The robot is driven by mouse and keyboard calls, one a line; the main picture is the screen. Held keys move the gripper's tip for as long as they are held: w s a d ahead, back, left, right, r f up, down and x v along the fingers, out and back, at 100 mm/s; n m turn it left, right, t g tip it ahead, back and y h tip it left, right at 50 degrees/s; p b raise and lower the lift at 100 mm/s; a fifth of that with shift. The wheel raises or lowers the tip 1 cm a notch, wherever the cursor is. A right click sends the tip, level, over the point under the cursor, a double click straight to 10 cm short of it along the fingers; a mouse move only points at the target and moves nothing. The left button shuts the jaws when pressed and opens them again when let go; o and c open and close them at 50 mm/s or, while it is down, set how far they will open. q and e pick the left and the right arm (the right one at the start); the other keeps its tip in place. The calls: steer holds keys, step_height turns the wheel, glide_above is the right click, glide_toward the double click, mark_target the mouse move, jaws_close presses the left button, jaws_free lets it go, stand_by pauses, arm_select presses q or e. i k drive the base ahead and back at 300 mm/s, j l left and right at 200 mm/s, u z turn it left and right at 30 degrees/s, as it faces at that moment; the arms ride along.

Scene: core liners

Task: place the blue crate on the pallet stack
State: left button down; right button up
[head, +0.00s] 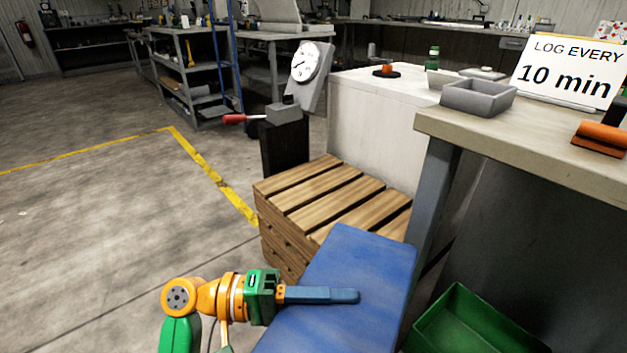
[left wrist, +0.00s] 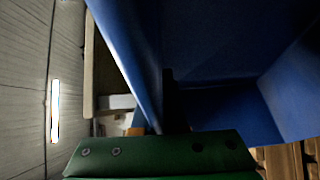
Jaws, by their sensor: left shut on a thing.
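The blue crate (head: 365,260) is at the bottom centre of the head view and runs past the lower edge. Its smooth blue face hides the near right corner of the wooden pallet stack (head: 318,212). My left gripper (head: 345,295) is shut on the crate, with a finger lying along the blue face. In the left wrist view, the crate (left wrist: 215,60) fills the upper right, and one wall runs between the fingers (left wrist: 160,115). Wooden slats (left wrist: 285,162) show below it at the lower right. Whether the crate touches the stack I cannot tell. My right gripper is not in view.
A workbench (head: 425,122) with a grey tray (head: 478,97) and a sign (head: 567,72) stands right of the stack. A green bin (head: 470,325) sits below it. A white block (head: 370,125) and a black post (head: 285,145) stand behind the stack. The left floor is clear.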

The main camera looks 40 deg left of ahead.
mark_target(343, 197)
steer(key=i+j, duration=0.1)
steer(key=j, duration=1.1)
steer(key=j+z, duration=0.1)
steer(key=j, duration=1.1)
steer(key=i, duration=0.05)
